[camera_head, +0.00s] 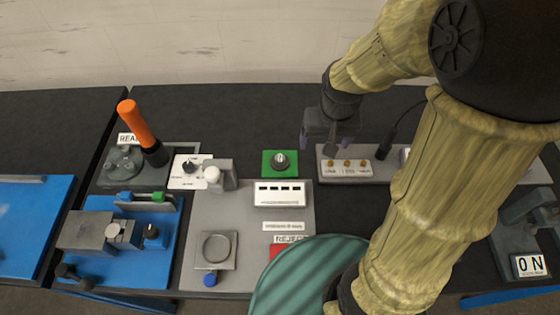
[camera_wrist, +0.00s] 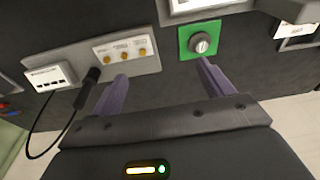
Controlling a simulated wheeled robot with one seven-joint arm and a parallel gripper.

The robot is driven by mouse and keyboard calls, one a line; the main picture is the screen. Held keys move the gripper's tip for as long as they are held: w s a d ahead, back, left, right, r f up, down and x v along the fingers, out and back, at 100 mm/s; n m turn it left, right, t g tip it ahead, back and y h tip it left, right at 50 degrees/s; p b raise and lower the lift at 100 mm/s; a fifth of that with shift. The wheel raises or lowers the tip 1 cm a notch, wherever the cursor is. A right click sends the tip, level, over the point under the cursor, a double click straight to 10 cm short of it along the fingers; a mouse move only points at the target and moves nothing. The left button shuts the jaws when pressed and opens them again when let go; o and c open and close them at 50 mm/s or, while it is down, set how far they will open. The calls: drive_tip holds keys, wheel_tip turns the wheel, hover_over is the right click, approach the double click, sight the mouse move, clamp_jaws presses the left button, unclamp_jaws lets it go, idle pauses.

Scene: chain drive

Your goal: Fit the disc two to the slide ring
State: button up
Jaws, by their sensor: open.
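A ring (camera_head: 216,248) lies on a square grey plate at the front of the middle panel; it may be the slide ring. A small round silver piece (camera_head: 280,158) sits on a green square pad (camera_head: 268,170) at the back. It also shows in the wrist view (camera_wrist: 200,42), near the tip of my right finger. I cannot tell whether it is disc two; no label for the disc is readable. My gripper (camera_head: 332,142) hangs right of the green pad. In the wrist view my gripper (camera_wrist: 163,72) is open, with nothing between its two purple fingers.
A grey strip with several brass buttons (camera_head: 347,163) and a black plug with a cable (camera_wrist: 85,90) lies near my gripper. An orange-handled lever (camera_head: 136,122) and a blue fixture (camera_head: 100,265) stand left. My arm covers the right side. A white slotted box (camera_head: 279,202) lies before the pad.

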drive_tip(key=g+b, duration=0.1)
drive_tip(key=g, duration=0.1)
hover_over(280, 158)
drive_tip(key=shift+w+f, duration=0.2)
drive_tip(key=shift+w, duration=0.05)
wheel_tip(280, 158, down, 12)
drive_tip(key=shift+f+p, duration=0.15)
drive_tip(key=shift+p, duration=0.5)
drive_tip(key=shift+s+f+p, duration=0.15)
drive_tip(key=shift+f+p, duration=0.55)
drive_tip(key=shift+f, duration=1.9)
